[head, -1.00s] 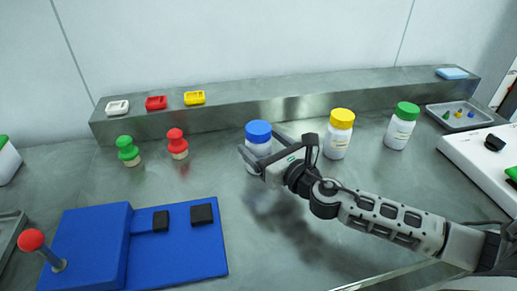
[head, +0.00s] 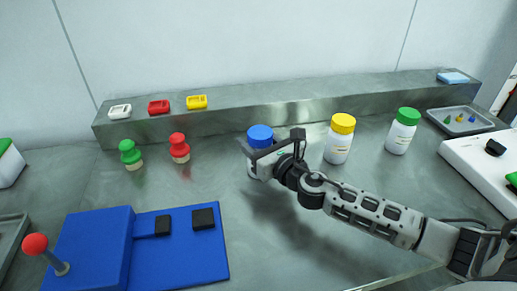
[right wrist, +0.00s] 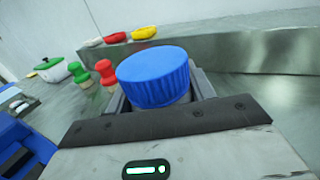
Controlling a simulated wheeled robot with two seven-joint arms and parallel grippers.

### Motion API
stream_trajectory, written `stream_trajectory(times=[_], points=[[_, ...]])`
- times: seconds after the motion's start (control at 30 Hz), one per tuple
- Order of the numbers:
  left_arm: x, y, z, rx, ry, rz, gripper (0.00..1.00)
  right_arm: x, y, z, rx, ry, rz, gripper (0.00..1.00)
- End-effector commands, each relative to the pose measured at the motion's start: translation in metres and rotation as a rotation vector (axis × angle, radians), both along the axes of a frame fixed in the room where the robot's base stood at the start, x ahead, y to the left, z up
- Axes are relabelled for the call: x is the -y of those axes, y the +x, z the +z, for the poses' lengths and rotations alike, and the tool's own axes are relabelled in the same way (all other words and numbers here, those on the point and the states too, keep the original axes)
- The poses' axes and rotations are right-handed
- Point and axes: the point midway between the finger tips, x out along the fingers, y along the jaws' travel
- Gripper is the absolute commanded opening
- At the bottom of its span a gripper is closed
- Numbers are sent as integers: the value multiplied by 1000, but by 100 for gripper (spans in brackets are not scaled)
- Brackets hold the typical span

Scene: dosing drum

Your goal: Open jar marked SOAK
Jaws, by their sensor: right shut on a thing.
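The jar with a blue lid (head: 260,134) stands upright on the bench, its white body mostly hidden behind my right gripper (head: 268,150). The ribbed blue lid (right wrist: 155,78) also shows large in the right wrist view, between the two fingers. My right gripper is shut on this jar, close under the top of the lid; I cannot tell how much of the grip is on lid or body. A yellow-lidded jar (head: 338,145) and a green-lidded jar (head: 402,137) stand to the right. I cannot read SOAK on any label. My left gripper is not in view.
A steel ledge (head: 290,109) runs behind, bearing small white, red and yellow pieces. Green (head: 131,155) and red (head: 179,148) knobbed pieces stand left of the jar. A blue base (head: 95,250) with a red-knobbed lever is front left. A tray (head: 470,126) lies at right.

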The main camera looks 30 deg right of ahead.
Motion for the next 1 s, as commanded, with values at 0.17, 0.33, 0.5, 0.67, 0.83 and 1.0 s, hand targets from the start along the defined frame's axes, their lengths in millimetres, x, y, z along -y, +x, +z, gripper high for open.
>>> stream_trajectory(times=[0.17,0.33,0.5,0.67,0.83,1.0], points=[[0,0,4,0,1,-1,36,0,0,10,3,-1,0,30],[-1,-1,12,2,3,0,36,0,0,34,6,-3,1,30],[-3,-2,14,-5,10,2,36,1,-27,66,1,-6,4,30],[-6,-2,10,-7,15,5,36,3,-63,94,-4,-7,5,30],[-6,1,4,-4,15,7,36,5,-104,110,-6,-8,4,30],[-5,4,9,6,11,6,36,7,-126,122,-5,-7,0,30]])
